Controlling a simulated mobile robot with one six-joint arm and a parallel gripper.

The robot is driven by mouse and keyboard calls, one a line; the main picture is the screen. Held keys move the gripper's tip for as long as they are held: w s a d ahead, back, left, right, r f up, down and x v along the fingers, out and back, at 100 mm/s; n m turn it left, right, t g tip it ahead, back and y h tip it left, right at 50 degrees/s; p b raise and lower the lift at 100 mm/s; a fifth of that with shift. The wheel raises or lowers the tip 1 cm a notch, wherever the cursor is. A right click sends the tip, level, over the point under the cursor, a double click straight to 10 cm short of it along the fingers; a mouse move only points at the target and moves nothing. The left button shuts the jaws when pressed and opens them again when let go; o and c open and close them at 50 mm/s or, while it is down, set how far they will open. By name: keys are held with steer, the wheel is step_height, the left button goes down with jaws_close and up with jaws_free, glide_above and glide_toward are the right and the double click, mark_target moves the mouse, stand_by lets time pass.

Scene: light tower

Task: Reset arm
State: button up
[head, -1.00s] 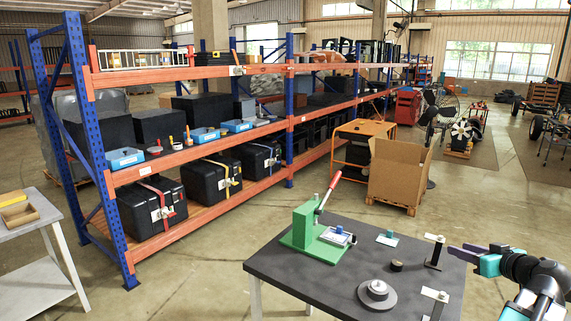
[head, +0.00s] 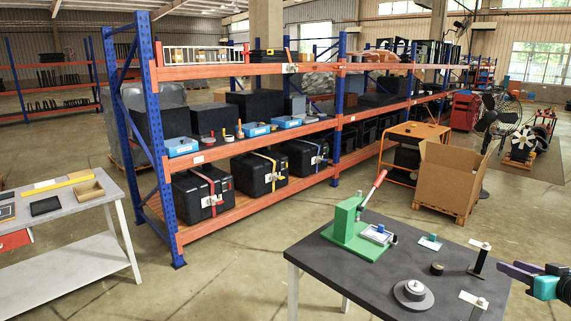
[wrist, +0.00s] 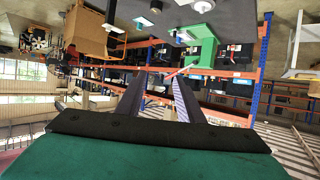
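My gripper (head: 515,269) is at the right edge of the head view, beside the right side of the dark worktable (head: 340,262). Its purple finger points left, and most of my arm is cut off by the frame edge. In the wrist view the two fingers of my gripper (wrist: 156,82) stand apart with nothing between them, so it is open and empty. That view appears upside down, with the worktable (wrist: 225,18) along the top. My gripper looks clear of the things on the table.
A green press (head: 345,222) with a red lever, a grey round part (head: 413,293) and small posts (head: 480,258) stand on the worktable. Behind are a blue-orange rack (head: 240,221), an orange cart (head: 415,130) and a cardboard box (head: 447,180). Open floor lies left of the worktable.

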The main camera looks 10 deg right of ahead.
steer(key=w+a+f+n+g+y+b, duration=0.1)
steer(key=w+a+f+n+y+b, duration=0.15)
steer(key=w+a+f, duration=0.75)
steer(key=w+a+f+n+g+y+b, duration=0.1)
steer(key=w+a+f+y+b, duration=0.3)
steer(key=w+a+f, duration=0.6)
steer(key=a+f+n+g+y+b, duration=0.25)
steer(key=a+f+g+b, duration=0.3)
steer(key=a+f, duration=1.85)
steer(key=s+a+f+g+b, duration=0.2)
steer(key=s+a+f, duration=0.35)
steer(key=f, duration=0.35)
steer(key=s+a+f+n+g+b, duration=0.1)
steer(key=s+a+f+g+b, duration=0.15)
steer(key=s+a+f, duration=0.4)
steer(key=s+a+f+g+b, duration=0.2)
steer(key=s+a+f+g, duration=0.15)
steer(key=a+f, duration=0.5)
steer(key=s+f+g+h+b, duration=0.2)
steer(key=s+f+h, duration=0.1)
steer(key=s+f, duration=0.75)
steer(key=s+d+m+g+h, duration=0.1)
steer(key=s+d+m+h, duration=0.2)
steer(key=s+d+m, duration=0.1)
steer(key=s+d+f, duration=0.1)
steer(key=d, duration=0.1)
steer(key=shift+d+m, duration=0.3)
steer(key=shift+d, duration=0.05)
